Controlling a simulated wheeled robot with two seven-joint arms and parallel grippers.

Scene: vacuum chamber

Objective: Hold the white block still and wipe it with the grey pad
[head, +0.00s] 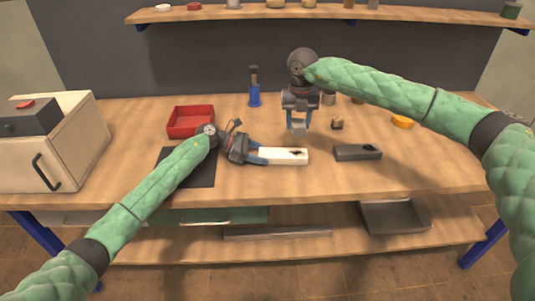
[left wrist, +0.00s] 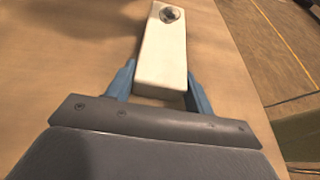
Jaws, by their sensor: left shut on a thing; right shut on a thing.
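The white block (head: 282,156) lies on the wooden table, with a dark mark at its far right end. In the left wrist view the white block (left wrist: 162,50) runs away from me, with a dark spot near its far end. My left gripper (head: 262,155) is shut on its near left end, one blue finger on each side; the fingers also show in the left wrist view (left wrist: 160,90). My right gripper (head: 297,115) points down above and behind the block, apart from it. It is shut on the pale grey pad (head: 298,124), which is partly hidden between the fingers.
A dark grey holder (head: 357,152) lies right of the block. A small brown item (head: 337,123) and an orange one (head: 402,122) are farther right. The front right of the table is clear.

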